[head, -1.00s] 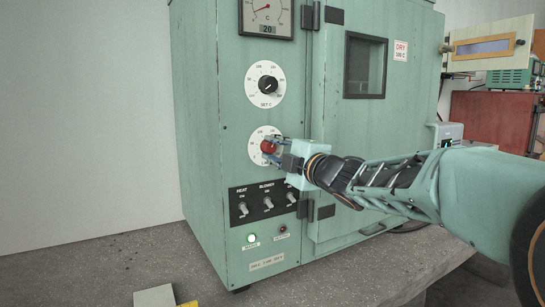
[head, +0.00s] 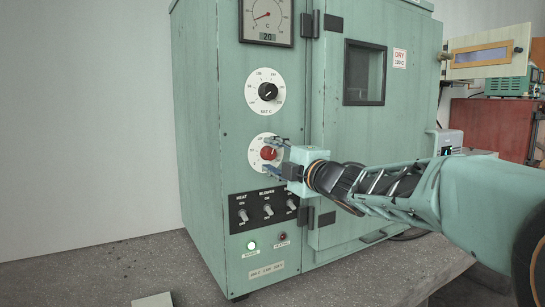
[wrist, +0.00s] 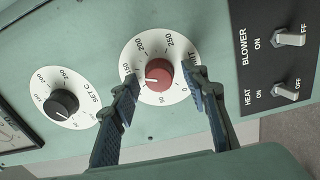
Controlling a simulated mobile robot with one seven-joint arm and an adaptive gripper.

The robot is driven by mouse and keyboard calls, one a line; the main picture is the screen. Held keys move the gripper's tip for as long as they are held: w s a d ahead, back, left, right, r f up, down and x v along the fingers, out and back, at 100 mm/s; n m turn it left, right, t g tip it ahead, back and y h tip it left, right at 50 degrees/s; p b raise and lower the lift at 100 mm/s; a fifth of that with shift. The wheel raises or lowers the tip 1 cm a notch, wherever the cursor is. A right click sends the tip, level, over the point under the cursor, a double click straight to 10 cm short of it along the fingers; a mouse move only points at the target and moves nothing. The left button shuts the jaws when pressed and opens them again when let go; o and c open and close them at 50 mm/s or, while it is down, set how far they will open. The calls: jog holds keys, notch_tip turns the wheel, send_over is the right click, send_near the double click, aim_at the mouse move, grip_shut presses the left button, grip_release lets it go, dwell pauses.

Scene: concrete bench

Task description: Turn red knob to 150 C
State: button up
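The red knob (head: 268,153) sits at the centre of a white dial on the front of the green oven, below the black SET C knob (head: 268,91). In the wrist view the red knob (wrist: 158,76) has a white pointer line aimed left, at roughly the 100 to 150 side of its dial; the exact reading is hard to tell. My gripper (head: 272,155) is open, with one finger on each side of the red knob. In the wrist view my gripper (wrist: 161,82) shows a gap between each fingertip and the knob.
HEAT and BLOWER switches on a black panel (head: 264,205) lie just below the dial. A green lamp (head: 251,246) is lit beneath. The closed oven door (head: 352,130) is to the right, behind my arm. A pale block (head: 152,300) lies on the concrete bench.

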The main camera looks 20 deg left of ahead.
jog(key=v, duration=0.7)
jog(key=shift+s+d, duration=0.15)
jog(key=shift+s, duration=0.05)
